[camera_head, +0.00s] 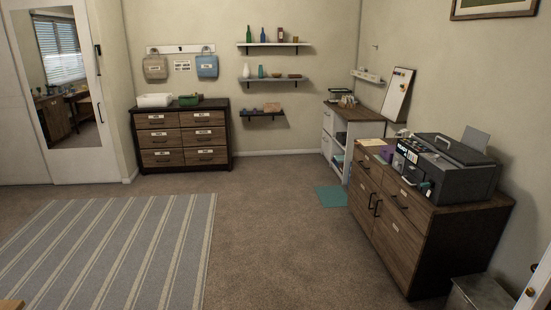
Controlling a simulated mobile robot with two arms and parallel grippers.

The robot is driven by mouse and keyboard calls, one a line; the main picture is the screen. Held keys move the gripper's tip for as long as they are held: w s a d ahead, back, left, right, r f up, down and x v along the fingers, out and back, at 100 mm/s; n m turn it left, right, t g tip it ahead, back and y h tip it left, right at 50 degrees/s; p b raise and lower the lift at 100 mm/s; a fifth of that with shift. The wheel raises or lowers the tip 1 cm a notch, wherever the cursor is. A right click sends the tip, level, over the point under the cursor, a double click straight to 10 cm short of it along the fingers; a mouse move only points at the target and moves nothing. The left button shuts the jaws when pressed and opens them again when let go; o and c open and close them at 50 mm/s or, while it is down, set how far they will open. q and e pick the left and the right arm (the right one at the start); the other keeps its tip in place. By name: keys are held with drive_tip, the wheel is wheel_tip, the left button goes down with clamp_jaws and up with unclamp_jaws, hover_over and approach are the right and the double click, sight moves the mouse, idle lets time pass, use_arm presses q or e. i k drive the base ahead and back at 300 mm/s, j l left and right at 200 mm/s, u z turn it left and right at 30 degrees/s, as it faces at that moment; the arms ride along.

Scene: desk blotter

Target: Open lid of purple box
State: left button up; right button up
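A small purple thing (387,153) lies on top of the dark wood cabinet (400,232) at the right, just left of a large grey printer. It is partly hidden and too small for me to tell whether it is a box or whether it has a lid open or shut. No other purple thing stands out in the room. Neither of my grippers is in view.
The grey printer (447,168) fills most of the cabinet top. A grey bin (480,293) stands in front of the cabinet. A teal mat (331,196) and a striped rug (120,250) lie on the carpet. The middle floor is clear. A drawer chest (182,138) stands at the back.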

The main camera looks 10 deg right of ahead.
sight(390, 149)
drive_tip(key=i+z, duration=0.1)
drive_tip(key=i, duration=1.05)
drive_tip(key=i+j+z, duration=0.1)
drive_tip(key=i, duration=1.05)
drive_tip(key=j, duration=0.1)
